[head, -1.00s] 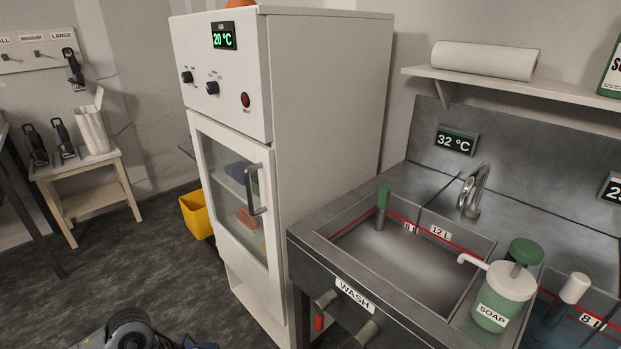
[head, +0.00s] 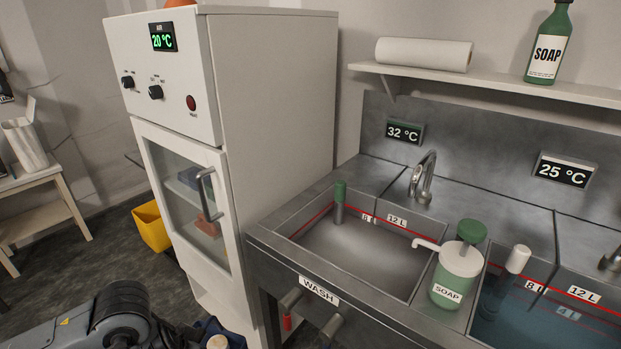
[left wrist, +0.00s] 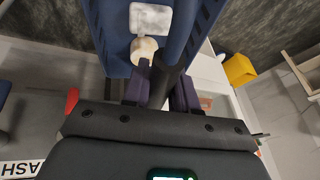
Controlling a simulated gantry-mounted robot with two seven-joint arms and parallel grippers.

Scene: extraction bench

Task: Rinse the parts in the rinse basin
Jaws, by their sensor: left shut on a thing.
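The rinse basin (head: 543,277) is at the lower right of the head view, partly cut off, with bluish water (head: 575,328) in it and a 25 °C display (head: 565,170) behind. My left gripper (left wrist: 160,88) is shut on a blue crate (left wrist: 105,35) with slotted walls, at a dark bar on its near side. A white piece (left wrist: 150,18) and a cream round piece (left wrist: 144,48) lie in the crate. In the head view, only a bit of the crate (head: 207,326) shows at the bottom edge. My right gripper is out of view.
The wash basin (head: 262,232), marked WASH, lies left of the rinse basin. A soap dispenser (head: 458,272) stands between them, and a white-topped post (head: 518,259) rises in the rinse basin. A white cabinet (head: 275,110) stands left of the sinks, with a yellow bin (head: 150,227) beside it.

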